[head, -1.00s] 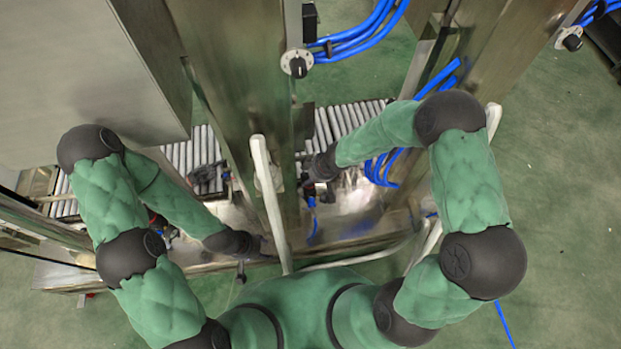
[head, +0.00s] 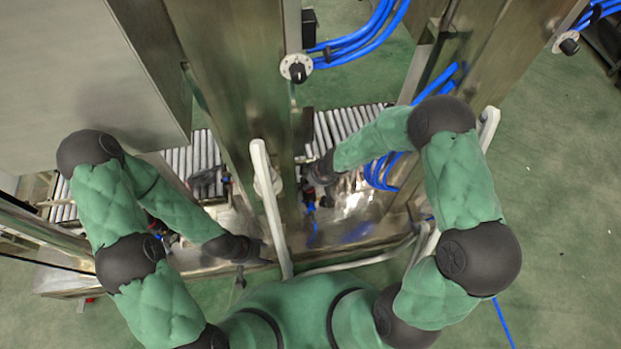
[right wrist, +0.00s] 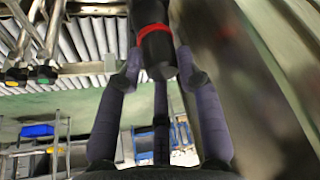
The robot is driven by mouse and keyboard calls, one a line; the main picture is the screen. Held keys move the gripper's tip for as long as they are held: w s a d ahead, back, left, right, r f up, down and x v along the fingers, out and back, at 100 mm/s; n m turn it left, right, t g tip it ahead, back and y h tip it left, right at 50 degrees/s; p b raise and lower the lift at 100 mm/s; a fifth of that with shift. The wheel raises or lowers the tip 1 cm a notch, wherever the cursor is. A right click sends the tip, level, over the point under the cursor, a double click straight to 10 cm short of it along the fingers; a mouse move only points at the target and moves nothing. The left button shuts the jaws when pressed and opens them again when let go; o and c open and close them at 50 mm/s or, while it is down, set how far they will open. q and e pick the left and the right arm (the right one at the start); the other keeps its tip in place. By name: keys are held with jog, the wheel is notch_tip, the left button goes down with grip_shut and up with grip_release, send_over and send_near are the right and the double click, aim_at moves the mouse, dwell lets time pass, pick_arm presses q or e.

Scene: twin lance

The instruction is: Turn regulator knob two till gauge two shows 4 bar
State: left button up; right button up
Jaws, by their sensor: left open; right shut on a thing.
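In the right wrist view a black cylindrical knob with a red ring (right wrist: 157,52) sits between the fingers of my right gripper (right wrist: 160,80). The fingers close around its lower end. I take it for a regulator knob; no number on it can be read. In the head view my right gripper (head: 306,186) is at the right side of the steel post, small and partly hidden by its own wrist. My left gripper (head: 242,274) is open and low at the left of the post, apart from the knob. No gauge face can be made out in either view.
A steel post (head: 235,85) stands between my arms. A roller conveyor (head: 345,118) runs behind it. A round white plate with a black switch (head: 296,68) and blue hoses (head: 365,38) are above. A pale bar (head: 270,205) rises in front of the post. Green floor is clear at right.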

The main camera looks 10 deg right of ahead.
jog(key=shift+w+a+r+n+p, duration=0.15)
jog(key=shift+n+p, duration=0.45)
jog(key=shift+p, duration=0.65)
jog(key=o, duration=1.1)
jog(key=shift+c, duration=0.2)
jog(key=v, duration=1.2)
jog(key=shift+w+d, duration=0.2)
jog(key=shift+d, duration=0.05)
